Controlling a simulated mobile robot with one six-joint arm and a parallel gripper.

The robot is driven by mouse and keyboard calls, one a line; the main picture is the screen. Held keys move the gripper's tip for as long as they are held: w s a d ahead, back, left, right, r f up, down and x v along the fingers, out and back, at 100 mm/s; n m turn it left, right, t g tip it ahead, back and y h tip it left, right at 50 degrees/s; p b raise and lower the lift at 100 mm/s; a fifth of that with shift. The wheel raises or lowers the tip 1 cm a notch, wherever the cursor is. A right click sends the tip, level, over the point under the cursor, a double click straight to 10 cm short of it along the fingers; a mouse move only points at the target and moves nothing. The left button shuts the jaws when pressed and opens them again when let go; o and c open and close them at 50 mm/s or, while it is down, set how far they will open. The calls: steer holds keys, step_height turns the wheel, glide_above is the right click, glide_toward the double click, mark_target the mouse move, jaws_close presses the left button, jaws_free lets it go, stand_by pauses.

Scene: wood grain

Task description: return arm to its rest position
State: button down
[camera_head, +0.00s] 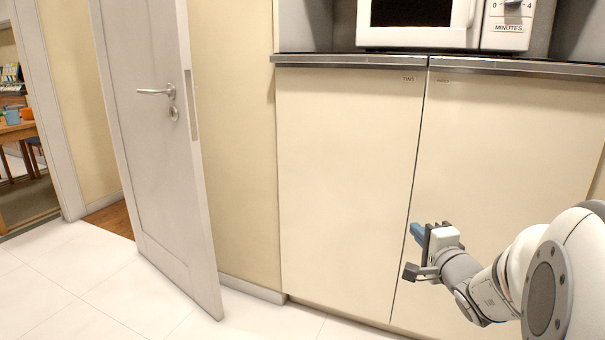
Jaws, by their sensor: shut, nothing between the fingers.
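My gripper (414,252) is at the lower right, at the end of my white and grey arm. It points left and is in front of the cream cabinet doors, close to the seam between them. Its fingers are shut and hold nothing. My arm reaches in from the right edge and is bent. No other object of the task shows.
A cream cabinet (345,170) stands behind my gripper, with a microwave (416,38) on its metal-edged counter (350,60). A white door (150,140) stands ajar at the left. The tiled floor (85,280) is clear. A table (18,130) shows through the far-left doorway.

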steer(key=s+a+r+n+g+y+p, duration=0.3)
steer(key=s+a+r+n+g+p, duration=0.25)
steer(key=a+p, duration=0.35)
steer(key=s+a+r+n+g+y+p, duration=0.45)
steer(key=s+a+r+p, duration=0.2)
steer(key=a, duration=0.35)
steer(key=s+d+r+n+g+h+p, duration=0.4)
steer(key=s+r+h+p, duration=0.5)
steer(key=p, duration=0.8)
step_height(320, 180, up, 4)
steer(key=s+d+n, duration=0.2)
steer(key=shift+s+f+g+p, duration=0.2)
steer(key=shift+s+g+p, duration=0.1)
steer(key=shift+g, duration=0.1)
